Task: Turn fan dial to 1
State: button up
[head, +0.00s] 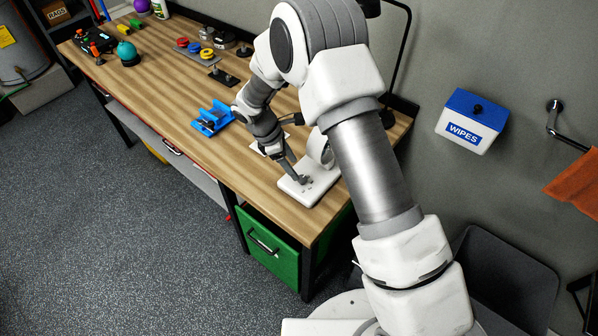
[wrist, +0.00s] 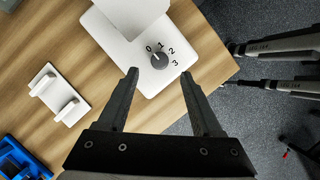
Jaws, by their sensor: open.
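The white fan base (head: 316,191) stands on the near right end of the wooden workbench, with the fan's upright part partly hidden behind my arm. In the wrist view, the base (wrist: 112,37) carries a round dark grey dial (wrist: 159,61) with the numbers 0, 1, 2 and 3 around it. The dial's small light mark appears to point toward 0. My gripper (wrist: 159,73) is open, with one fingertip on each side of the dial and just short of it in the picture. No contact with the dial shows. In the head view, my gripper (head: 298,177) is low over the base.
A white bracket-like piece (wrist: 60,94) and a blue holder (head: 213,118) lie on the workbench (head: 180,98) left of the fan. The bench edge is close to the fan's right side in the wrist view. A wipes box (head: 472,121) hangs on the wall.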

aim_at(302, 178)
jog(key=shift+x, duration=2.7)
grip_shut()
